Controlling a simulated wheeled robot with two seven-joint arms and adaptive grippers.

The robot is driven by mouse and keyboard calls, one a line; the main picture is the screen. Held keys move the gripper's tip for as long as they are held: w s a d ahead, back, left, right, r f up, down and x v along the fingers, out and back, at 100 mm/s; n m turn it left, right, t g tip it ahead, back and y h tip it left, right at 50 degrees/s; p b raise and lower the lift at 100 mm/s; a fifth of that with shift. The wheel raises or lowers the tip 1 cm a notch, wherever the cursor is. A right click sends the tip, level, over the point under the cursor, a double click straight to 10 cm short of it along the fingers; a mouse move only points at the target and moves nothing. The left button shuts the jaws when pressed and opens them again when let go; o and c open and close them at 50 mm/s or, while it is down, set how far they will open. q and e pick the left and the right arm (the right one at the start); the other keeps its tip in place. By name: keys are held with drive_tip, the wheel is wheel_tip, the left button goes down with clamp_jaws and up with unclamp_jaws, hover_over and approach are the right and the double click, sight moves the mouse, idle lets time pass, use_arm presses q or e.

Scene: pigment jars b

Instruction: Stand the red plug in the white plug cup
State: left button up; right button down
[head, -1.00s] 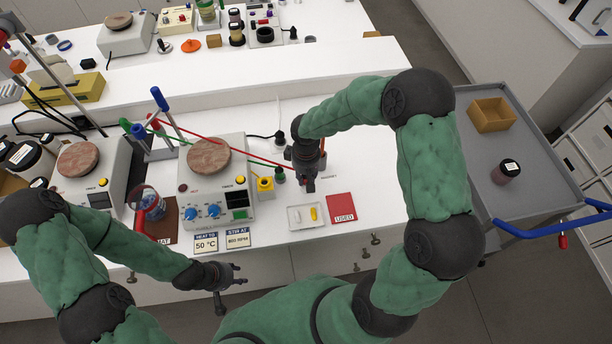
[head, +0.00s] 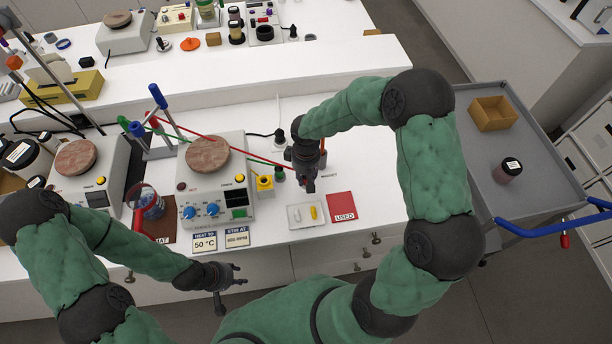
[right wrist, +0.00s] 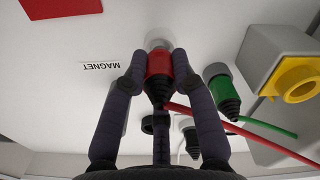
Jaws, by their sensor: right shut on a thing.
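The red plug (right wrist: 159,66) is between the fingertips of my right gripper (right wrist: 158,78), which is shut on it. In the head view my right gripper (head: 306,183) is low over the bench, left of the red USED mat. A pale round cup (right wrist: 159,44), likely the white plug cup, shows at the plug's far end, partly hidden by it. I cannot tell whether the plug stands inside the cup or just above it. A red lead (right wrist: 240,130) runs off to the right. My left gripper (head: 240,275) is open and empty in front of the bench edge.
A green plug (right wrist: 221,88) stands close beside the red one; a dark plug (right wrist: 191,138) is nearer the palm. A grey block with a yellow socket (right wrist: 298,82) is further right. A white tray (head: 293,222) and the USED mat (head: 341,206) lie close by.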

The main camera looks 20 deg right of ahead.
drive_tip(key=shift+f+b, duration=0.6)
drive_tip(key=shift+f, duration=0.15)
drive_tip(key=c, duration=0.9)
unclamp_jaws()
drive_tip(key=shift+r, duration=0.15)
wheel_tip(320, 180, up, 12)
drive_tip(key=shift+f, duration=0.1)
